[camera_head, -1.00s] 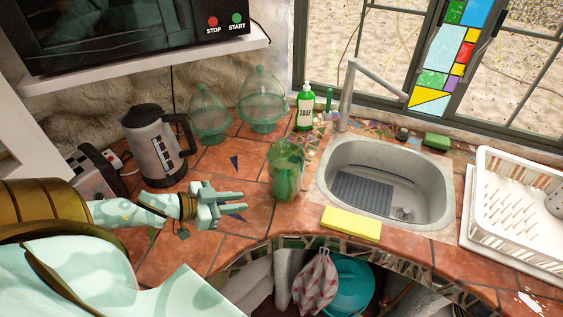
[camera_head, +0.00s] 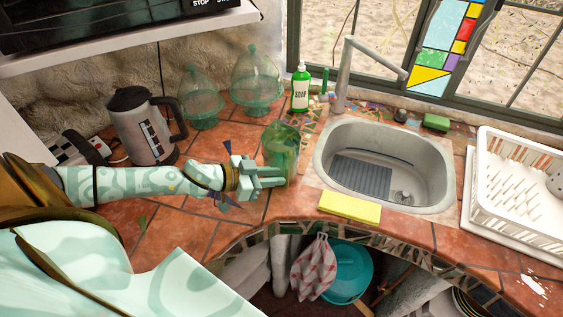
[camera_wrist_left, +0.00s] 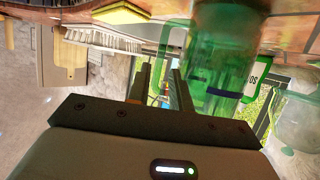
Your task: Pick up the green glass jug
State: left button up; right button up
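The green glass jug (camera_head: 284,140) stands upright on the tiled counter, left of the sink. It is see-through. My left gripper (camera_head: 276,177) is just left of the jug's lower part, fingers pointing right towards it; I cannot tell whether a fingertip touches it. In the left wrist view the jug (camera_wrist_left: 232,50) appears large, to the right of the gripper (camera_wrist_left: 162,75). My right gripper is not in view.
A kettle (camera_head: 143,128) stands left of the jug, above my left arm. Two glass domes (camera_head: 255,75) and a soap bottle (camera_head: 300,92) stand behind. The sink (camera_head: 402,160) is to the right, with a yellow sponge (camera_head: 349,207) in front and a white dish rack (camera_head: 508,175) beyond.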

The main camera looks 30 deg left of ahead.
aim_at(287, 187)
pick_arm(q)
jog(key=x, duration=0.4)
jog(key=shift+w+d, duration=0.2)
jog(key=shift+d, duration=0.05)
jog(key=shift+s+r, duration=0.1)
grip_shut()
dwell(1.0)
